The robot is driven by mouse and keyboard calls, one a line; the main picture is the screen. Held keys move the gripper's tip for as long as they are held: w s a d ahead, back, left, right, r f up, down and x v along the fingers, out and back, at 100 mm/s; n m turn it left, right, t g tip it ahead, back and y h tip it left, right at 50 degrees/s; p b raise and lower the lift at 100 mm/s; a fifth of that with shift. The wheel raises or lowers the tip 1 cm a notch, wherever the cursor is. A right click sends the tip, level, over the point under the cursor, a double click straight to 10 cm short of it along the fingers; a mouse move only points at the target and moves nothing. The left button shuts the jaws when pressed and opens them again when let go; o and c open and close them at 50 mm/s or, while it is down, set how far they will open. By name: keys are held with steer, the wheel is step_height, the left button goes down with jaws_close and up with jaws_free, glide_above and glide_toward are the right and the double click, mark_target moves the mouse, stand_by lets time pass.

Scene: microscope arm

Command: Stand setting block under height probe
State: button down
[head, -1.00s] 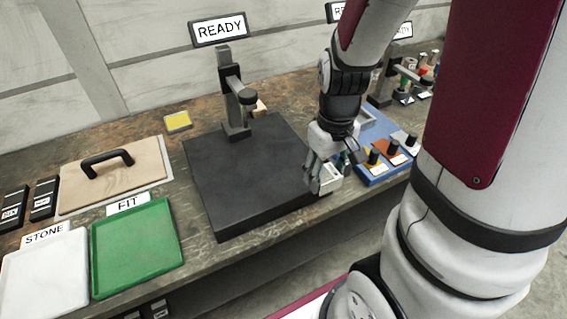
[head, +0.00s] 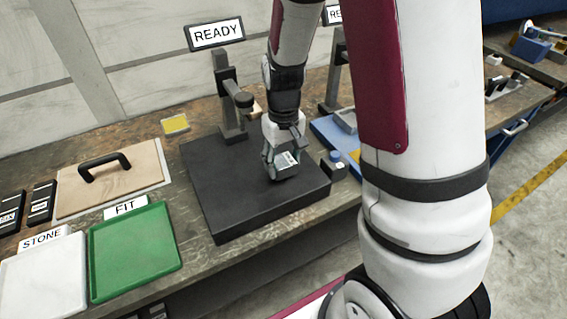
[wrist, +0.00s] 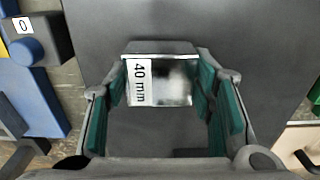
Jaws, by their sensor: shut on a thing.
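The setting block (wrist: 162,82) is a shiny metal block with a white "40 mm" label, held between the green-padded fingers of my gripper (wrist: 165,105). In the head view my gripper (head: 284,165) is over the black plate (head: 225,200), right of its middle, with the block (head: 288,159) between its fingers. I cannot tell whether the block touches the plate. The height probe (head: 243,99) sticks out from a grey post (head: 229,95) at the plate's back, behind and left of my gripper. A "READY" sign (head: 216,33) stands above the post.
A small box with a blue button (head: 336,158) sits at the plate's right; the wrist view shows its "0" label (wrist: 22,25). A green tray (head: 135,250), a white tray (head: 45,280) and a wooden board with a handle (head: 120,185) lie to the left. The plate's left half is clear.

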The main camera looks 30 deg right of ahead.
steer(key=shift+f, duration=0.6)
steer(key=shift+f, duration=0.15)
steer(key=c, duration=0.7)
jaws_free()
